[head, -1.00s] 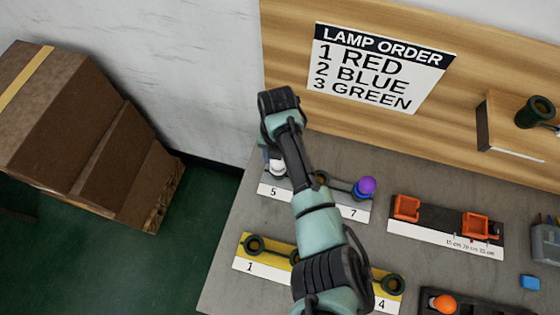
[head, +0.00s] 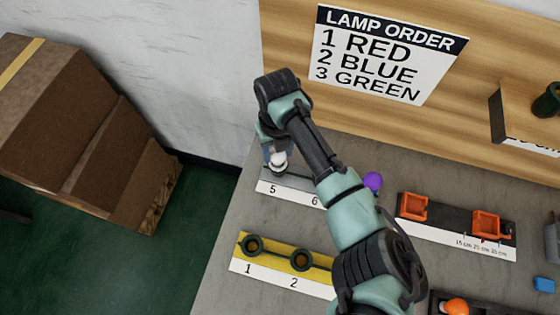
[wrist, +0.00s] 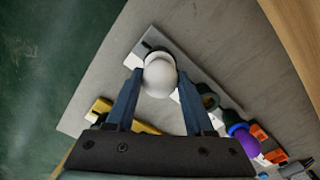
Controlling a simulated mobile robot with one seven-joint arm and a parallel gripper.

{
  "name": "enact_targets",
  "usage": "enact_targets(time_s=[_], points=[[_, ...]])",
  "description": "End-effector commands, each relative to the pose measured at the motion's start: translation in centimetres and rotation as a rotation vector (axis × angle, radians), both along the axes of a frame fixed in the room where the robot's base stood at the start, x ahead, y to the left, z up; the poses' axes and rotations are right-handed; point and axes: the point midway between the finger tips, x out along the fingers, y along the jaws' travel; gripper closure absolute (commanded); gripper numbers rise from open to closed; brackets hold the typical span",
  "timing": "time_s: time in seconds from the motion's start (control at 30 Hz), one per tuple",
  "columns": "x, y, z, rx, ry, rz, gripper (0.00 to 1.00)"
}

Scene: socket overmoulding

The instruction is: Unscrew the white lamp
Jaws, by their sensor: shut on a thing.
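The white lamp (wrist: 160,76) is a round white bulb between the two fingers of my gripper (wrist: 160,72) in the wrist view. My gripper is shut on it. In the head view the white lamp (head: 278,160) shows at the position marked 5 on the grey strip (head: 290,192), under my gripper (head: 276,152). The lamp's base and its socket are mostly hidden, so I cannot tell how far it sits in the socket.
A purple lamp (head: 373,181) stands to the right on the grey strip, partly behind my arm. A yellow strip (head: 275,255) with dark empty sockets lies in front. Orange holders (head: 413,206) are farther right. A lamp order sign (head: 385,55) hangs on the back board.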

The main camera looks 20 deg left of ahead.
Motion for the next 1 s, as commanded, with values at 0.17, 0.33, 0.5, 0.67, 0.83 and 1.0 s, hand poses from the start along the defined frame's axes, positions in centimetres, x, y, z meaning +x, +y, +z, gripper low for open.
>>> enact_targets(time_s=[0.17,0.33,0.5,0.67,0.83,1.0], points=[[0.04,-0.12,-0.36,-0.003,-0.002,0.053,0.89],[-0.18,-0.08,-0.09,-0.003,0.003,0.067,0.89],[-0.18,-0.06,-0.04,-0.002,0.004,0.065,0.89],[-0.16,-0.07,-0.05,-0.002,0.003,0.065,0.18],[-0.16,-0.07,-0.06,-0.002,0.003,0.064,0.12],[-0.16,-0.07,-0.07,-0.002,0.003,0.064,0.12]])
